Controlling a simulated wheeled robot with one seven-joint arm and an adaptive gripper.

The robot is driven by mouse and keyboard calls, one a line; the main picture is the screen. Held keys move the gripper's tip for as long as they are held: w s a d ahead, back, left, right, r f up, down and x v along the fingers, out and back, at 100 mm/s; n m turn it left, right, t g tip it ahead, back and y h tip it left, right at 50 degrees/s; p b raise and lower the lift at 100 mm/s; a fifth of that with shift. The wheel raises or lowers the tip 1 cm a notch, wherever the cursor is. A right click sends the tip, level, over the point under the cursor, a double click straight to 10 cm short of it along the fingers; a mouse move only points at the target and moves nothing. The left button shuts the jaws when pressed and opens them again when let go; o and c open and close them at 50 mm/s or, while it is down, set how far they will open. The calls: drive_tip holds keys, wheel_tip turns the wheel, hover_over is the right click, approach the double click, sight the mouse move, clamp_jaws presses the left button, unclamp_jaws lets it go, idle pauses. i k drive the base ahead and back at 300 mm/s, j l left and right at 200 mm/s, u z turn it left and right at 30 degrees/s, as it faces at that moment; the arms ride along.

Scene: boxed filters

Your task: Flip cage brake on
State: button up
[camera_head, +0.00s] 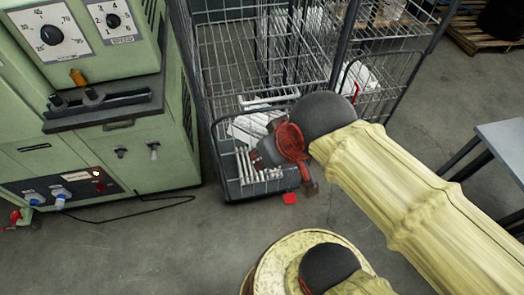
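The wire cage (213,148) stands upright in the upper middle, with a dark base frame. A small flat red tab (290,198), which looks like the brake pedal, sticks out low at the cage's front right corner. I cannot tell from this view whether it is up or down. My arm reaches in from the right, and my gripper (309,186) hangs at its end, just above and right of the red tab in the picture. A gap to the tab shows, but its depth is unclear. The fingers are partly hidden by the wrist, so their opening is unclear.
The cage holds white boxed or pleated items (255,125). A green machine (120,135) with dials stands at the left, its black cable (150,210) on the floor. A grey table (505,140) is at the right.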

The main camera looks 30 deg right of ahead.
sight(289, 198)
drive_tip(key=k+j+z, duration=0.1)
drive_tip(key=z, duration=0.95)
drive_tip(key=k+j, duration=0.05)
